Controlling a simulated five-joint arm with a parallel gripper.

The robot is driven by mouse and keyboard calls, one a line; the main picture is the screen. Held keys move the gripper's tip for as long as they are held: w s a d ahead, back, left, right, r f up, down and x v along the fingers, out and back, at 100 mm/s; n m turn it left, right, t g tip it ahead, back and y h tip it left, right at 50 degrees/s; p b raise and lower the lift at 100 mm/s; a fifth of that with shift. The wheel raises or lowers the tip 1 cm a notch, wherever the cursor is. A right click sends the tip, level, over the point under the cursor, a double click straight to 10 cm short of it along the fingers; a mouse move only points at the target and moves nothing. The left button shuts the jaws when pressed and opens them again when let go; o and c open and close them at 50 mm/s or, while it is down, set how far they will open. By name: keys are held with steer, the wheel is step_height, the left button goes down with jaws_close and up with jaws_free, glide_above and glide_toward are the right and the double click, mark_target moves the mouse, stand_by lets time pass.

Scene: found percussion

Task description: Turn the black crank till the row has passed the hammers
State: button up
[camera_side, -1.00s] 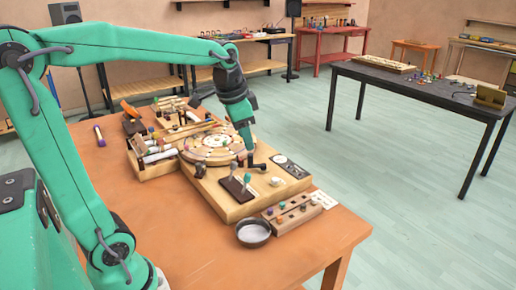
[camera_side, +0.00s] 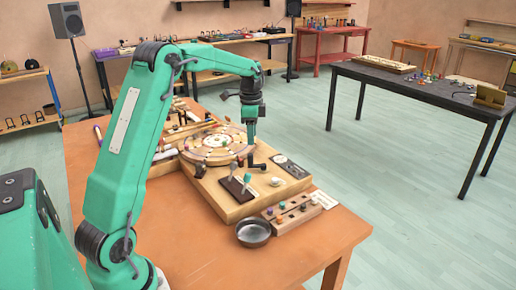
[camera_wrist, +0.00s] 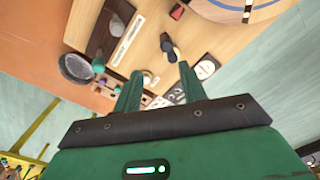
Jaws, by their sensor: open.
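The black crank (camera_side: 257,166) stands on the wooden box, at the right edge of the round pegged disc (camera_side: 222,157). In the wrist view the crank (camera_wrist: 168,47) shows just beyond the fingertips, roughly between them. My gripper (camera_side: 251,140) points down above the crank and appears apart from it. Its two green fingers (camera_wrist: 162,75) are spread with nothing between them. Part of the disc (camera_wrist: 240,8) shows at the top of the wrist view. I cannot make out the hammers clearly.
Two levers on a dark plate (camera_side: 236,188), a white knob (camera_side: 276,181) and a dark panel (camera_side: 290,166) sit near the crank. A metal bowl (camera_side: 254,232) and a wooden peg block (camera_side: 293,212) stand in front. The orange table's (camera_side: 205,255) near part is clear.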

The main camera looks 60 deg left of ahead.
mark_target(251, 154)
steer(key=shift+w+a+f, duration=0.25)
steer(key=shift+a+f, duration=0.5)
steer(key=shift+f, duration=0.15)
steer(key=shift+f, duration=3.75)
jaws_close()
